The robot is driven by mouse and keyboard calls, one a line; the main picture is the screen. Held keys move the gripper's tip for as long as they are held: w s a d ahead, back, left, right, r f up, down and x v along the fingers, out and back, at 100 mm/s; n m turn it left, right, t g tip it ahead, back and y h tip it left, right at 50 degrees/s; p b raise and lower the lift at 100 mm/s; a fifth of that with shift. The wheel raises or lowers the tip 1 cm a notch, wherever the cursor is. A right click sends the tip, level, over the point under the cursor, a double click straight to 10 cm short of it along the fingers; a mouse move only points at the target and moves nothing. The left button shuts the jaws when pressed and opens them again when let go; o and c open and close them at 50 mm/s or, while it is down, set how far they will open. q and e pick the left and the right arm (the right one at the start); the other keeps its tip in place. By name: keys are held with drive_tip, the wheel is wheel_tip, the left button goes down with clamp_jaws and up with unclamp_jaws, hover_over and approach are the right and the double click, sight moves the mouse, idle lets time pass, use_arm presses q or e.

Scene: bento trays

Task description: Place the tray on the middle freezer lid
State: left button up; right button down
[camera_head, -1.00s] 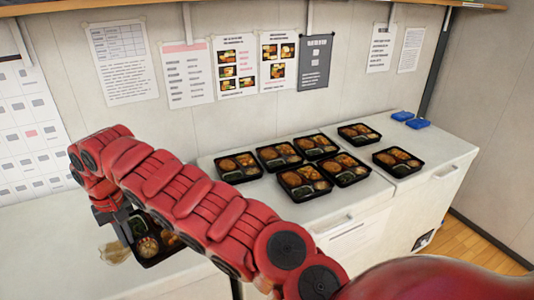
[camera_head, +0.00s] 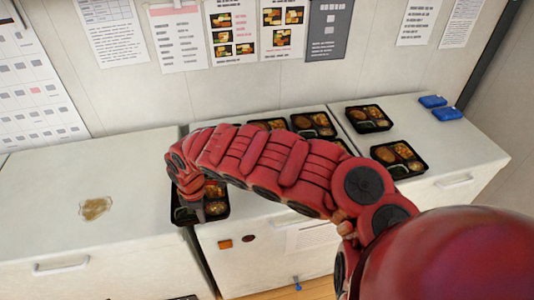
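My red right arm reaches in from the lower right. Its gripper (camera_head: 188,203) is at the left side of a black bento tray (camera_head: 219,212) and appears shut on its edge; the fingers are mostly hidden by my wrist. The tray holds food and shows at the front left corner of the middle freezer lid (camera_head: 262,205). I cannot tell whether it touches the lid or hangs just above it. Other black trays (camera_head: 313,124) stand farther back on the middle lid, partly hidden behind my arm. My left gripper is not in view.
The left freezer lid (camera_head: 60,190) is bare except for a brownish stain (camera_head: 95,208). A wall with posters stands behind.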

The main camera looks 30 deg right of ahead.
sight(219, 202)
drive_tip(key=w+d+b, duration=0.1)
drive_tip(key=b, duration=0.2)
drive_tip(key=w+d+f+b, duration=0.1)
drive_tip(key=d+b, duration=0.1)
drive_tip(key=b, duration=0.1)
drive_tip(key=d+f+b, duration=0.1)
drive_tip(key=b, duration=0.1)
drive_tip(key=shift+w+d+b, duration=0.3)
drive_tip(key=shift+w+b, duration=0.1)
drive_tip(key=w+d, duration=0.1)
drive_tip(key=d+r+p, duration=0.1)
drive_tip(key=shift+w+d+r, duration=0.1)
drive_tip(key=shift+w+d, duration=0.25)
drive_tip(key=w+d, duration=0.1)
drive_tip(key=w+d+p, duration=0.1)
drive_tip(key=d, duration=0.1)
drive_tip(key=w+d, duration=0.1)
drive_tip(key=d, duration=0.1)
drive_tip(key=shift+f+p, duration=0.3)
drive_tip(key=shift+f, duration=0.1)
drive_tip(key=shift+w+d, duration=0.25)
drive_tip(key=shift+d, duration=0.3)
wheel_tip(219, 202, down, 3)
drive_tip(key=shift+f+p, duration=0.1)
drive_tip(key=shift+p, duration=0.85)
drive_tip(key=shift+f, duration=0.3)
